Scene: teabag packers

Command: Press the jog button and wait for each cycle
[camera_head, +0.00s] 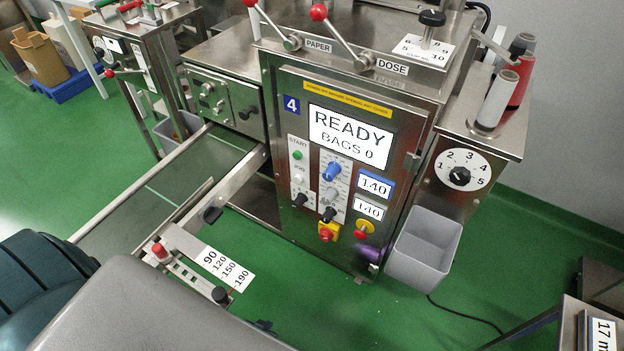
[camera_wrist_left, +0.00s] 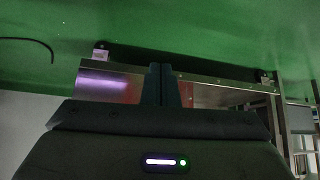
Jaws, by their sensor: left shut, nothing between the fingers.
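The packing machine (camera_head: 345,150) stands in the head view with a door panel numbered 4. Its screen (camera_head: 350,137) reads READY, BAGS 0. On the left strip of the panel, a pale jog button (camera_head: 299,179) sits below the green start button (camera_head: 297,155); its small label is hard to read. My left gripper (camera_wrist_left: 162,72) shows in the left wrist view with its two fingers together and nothing between them. The jog button cannot be made out in that view. I cannot make out the left fingertips in the head view. My right gripper is not in view.
A green conveyor (camera_head: 192,165) runs out to the left, with a steel rail and a scale plate (camera_head: 223,268) in front. A grey bin (camera_head: 425,247) hangs at the machine's right. Red-knobbed levers (camera_head: 318,12) stand on top. Open green floor (camera_head: 300,318) lies in front.

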